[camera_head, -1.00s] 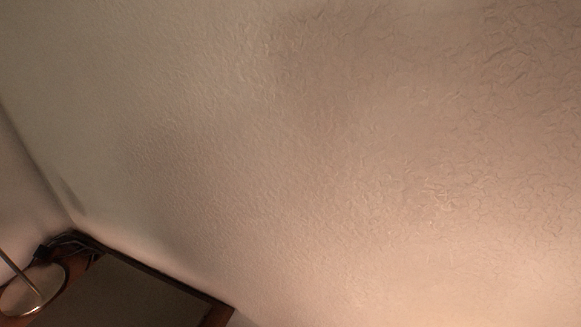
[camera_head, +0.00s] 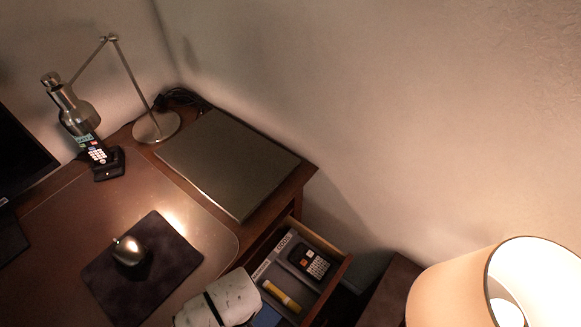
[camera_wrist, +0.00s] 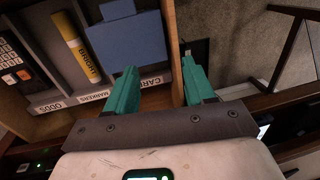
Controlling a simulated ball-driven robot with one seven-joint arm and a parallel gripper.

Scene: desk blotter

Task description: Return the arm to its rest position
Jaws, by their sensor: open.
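My gripper (camera_wrist: 160,72) shows in the wrist view as two teal fingers, spread apart with nothing between them. The fingers are over the labelled edge of an open drawer (camera_wrist: 150,100); the left one overlaps the lower part of a blue block (camera_wrist: 128,40) in the picture. In the head view, a white part of my arm (camera_head: 222,297) is at the bottom, beside the drawer (camera_head: 334,285). The fingers are not visible there.
The drawer holds a black calculator (camera_head: 309,262) and a yellow marker (camera_head: 281,296) in separate compartments. The desk carries a mouse (camera_head: 128,250) on a dark pad (camera_head: 175,275), a phone (camera_head: 98,155) and a metal lamp (camera_head: 80,115). A lit shaded lamp (camera_head: 450,290) stands at right.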

